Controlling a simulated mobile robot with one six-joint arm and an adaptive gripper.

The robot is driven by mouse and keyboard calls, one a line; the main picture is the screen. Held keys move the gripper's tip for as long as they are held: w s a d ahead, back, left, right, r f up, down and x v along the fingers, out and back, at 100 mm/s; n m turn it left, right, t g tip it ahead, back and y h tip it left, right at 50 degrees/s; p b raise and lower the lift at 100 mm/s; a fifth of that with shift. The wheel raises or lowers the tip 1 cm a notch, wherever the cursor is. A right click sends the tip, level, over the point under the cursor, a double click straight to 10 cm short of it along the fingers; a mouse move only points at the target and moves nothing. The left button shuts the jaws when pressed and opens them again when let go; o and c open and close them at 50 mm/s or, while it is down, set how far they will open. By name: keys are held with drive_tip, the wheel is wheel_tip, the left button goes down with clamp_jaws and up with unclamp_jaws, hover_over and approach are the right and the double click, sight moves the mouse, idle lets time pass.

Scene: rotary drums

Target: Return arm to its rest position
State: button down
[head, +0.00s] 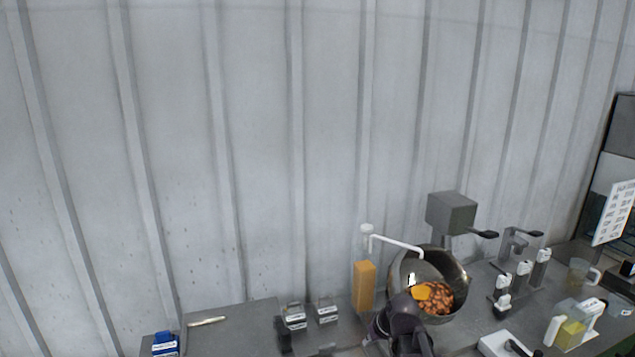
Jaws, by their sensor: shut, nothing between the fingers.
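My dark arm (402,326) rises from the bottom edge of the head view, in front of the lower left of a tilted metal drum (457,270). Only rounded dark links of the arm can be made out. I cannot pick out my gripper or its fingertips in this view. The drum's mouth is open and holds a heap of reddish-brown pieces (438,300) with an orange patch at their left. A white bent pipe (398,243) reaches over the drum's mouth from the left.
An orange block (364,286) stands left of the drum, and a grey box (451,212) behind it. Two small labelled holders (327,310) (295,317) and a blue container (165,343) are farther left. Bottles (541,268), a clear jug (578,272) and a yellow-filled container (570,334) crowd the right.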

drive_tip(key=s+d+f+g+h+b, duration=0.1)
drive_tip(key=s+f, duration=0.1)
drive_tip(key=s, duration=0.1)
drive_tip(key=s+f+m+g+h+b, duration=0.1)
drive_tip(key=s+f, duration=0.1)
drive_tip(key=s, duration=0.2)
drive_tip(key=s+d+f+m+g+h+b, duration=0.1)
drive_tip(key=s+f, duration=0.1)
drive_tip(key=s, duration=0.2)
drive_tip(key=shift+d+f+g, duration=0.3)
drive_tip(key=shift+d, duration=0.05)
drive_tip(key=shift+s+d+f+m+h, duration=0.1)
drive_tip(key=shift+s+d+m+h, duration=0.1)
drive_tip(key=shift+s+m+h, duration=0.25)
drive_tip(key=shift+s, duration=0.1)
drive_tip(key=shift+d, duration=0.1)
